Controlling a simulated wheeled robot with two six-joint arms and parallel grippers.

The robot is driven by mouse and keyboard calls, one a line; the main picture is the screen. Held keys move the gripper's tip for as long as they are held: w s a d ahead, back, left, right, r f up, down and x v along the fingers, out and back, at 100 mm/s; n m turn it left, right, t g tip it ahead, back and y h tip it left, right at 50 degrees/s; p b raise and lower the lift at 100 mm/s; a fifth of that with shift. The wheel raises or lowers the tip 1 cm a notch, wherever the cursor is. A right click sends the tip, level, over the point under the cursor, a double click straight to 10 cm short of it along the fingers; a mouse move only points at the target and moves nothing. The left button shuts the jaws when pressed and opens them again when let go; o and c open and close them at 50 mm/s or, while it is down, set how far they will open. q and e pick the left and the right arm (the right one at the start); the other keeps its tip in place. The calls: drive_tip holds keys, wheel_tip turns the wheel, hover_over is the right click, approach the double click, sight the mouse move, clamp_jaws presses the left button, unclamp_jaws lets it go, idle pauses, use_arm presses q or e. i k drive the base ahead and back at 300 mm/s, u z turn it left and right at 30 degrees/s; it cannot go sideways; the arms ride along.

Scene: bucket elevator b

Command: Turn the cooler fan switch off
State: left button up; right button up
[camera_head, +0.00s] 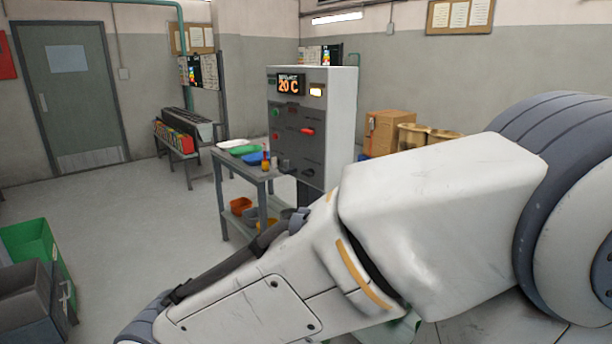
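A grey control cabinet (340,110) stands in the middle of the camera_head view, beyond my arm. Its orange display (289,86) reads 20 C, and a lit yellow indicator (316,92) sits to the right of it. The front carries a green button (275,112), a red switch or handle (307,131) and small dark controls. The labels are too small to read, so I cannot tell which one is the cooler fan switch or its position. A large white arm of mine crosses the lower right and hides the cabinet's lower part. Neither gripper shows.
A grey metal table (247,167) with trays and small bottles stands left of the cabinet, orange and yellow bins below it. Cardboard boxes (388,130) stand behind on the right. A green crate (30,240) is at lower left. The floor between is clear.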

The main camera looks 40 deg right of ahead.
sight(310, 173)
drive_tip(key=k, duration=0.3)
drive_tip(key=z, duration=1.05)
drive_tip(key=i, duration=1.6)
drive_tip(key=u, duration=0.6)
drive_tip(key=i, duration=0.3)
drive_tip(key=u, duration=0.3)
